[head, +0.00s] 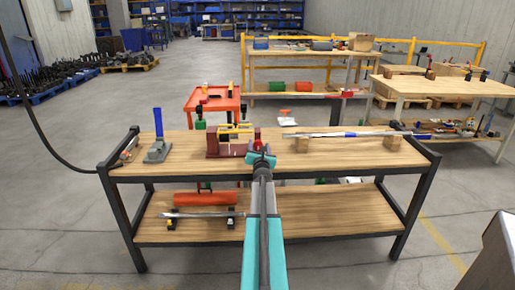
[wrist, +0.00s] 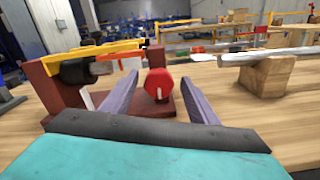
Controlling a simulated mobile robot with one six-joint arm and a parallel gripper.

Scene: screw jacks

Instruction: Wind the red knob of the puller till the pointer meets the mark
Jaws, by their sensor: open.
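The puller (head: 226,142) stands on the workbench's wooden top, left of the bench's middle. It has a dark red frame and yellow bars on top, and it fills the left of the wrist view (wrist: 68,118). Its red knob (wrist: 158,83) faces me in the wrist view, and shows small in the head view (head: 257,145). My gripper (wrist: 160,90) is open, one finger on each side of the knob in the picture. I cannot tell whether the fingers touch it. An orange strip (wrist: 128,64) lies under the yellow bar. I cannot make out the pointer or the mark.
A long metal shaft (head: 340,134) rests on wooden blocks (head: 302,144) to the right. A grey stand with a blue upright (head: 158,122) is at the left. An orange cart (head: 213,98) stands behind the bench (head: 400,155). Bare bench top lies between the puller and blocks.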

